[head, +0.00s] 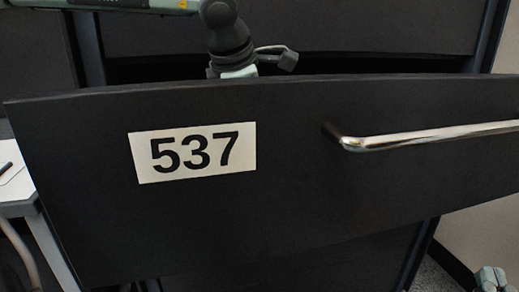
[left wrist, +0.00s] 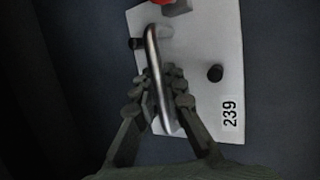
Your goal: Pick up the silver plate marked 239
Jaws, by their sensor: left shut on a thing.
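The silver plate marked 239 (left wrist: 198,42) shows in the left wrist view as a pale flat plate with a bright bar handle (left wrist: 154,50) and a black knob (left wrist: 215,73). It lies on a dark surface. My left gripper (left wrist: 163,84) is shut on the bar handle, one finger on each side. In the head view my left arm (head: 228,38) reaches down behind a dark drawer front marked 537 (head: 300,200), which hides the plate and the left fingers. My right gripper (head: 490,278) shows only in part at the bottom right corner; its jaw state is unclear.
The drawer front spans most of the head view and has a chrome bar handle (head: 430,135). Dark cabinet panels stand behind it. A white surface (head: 14,185) is at the left edge. In the left wrist view a red and grey thing (left wrist: 172,5) sits at the plate's top edge.

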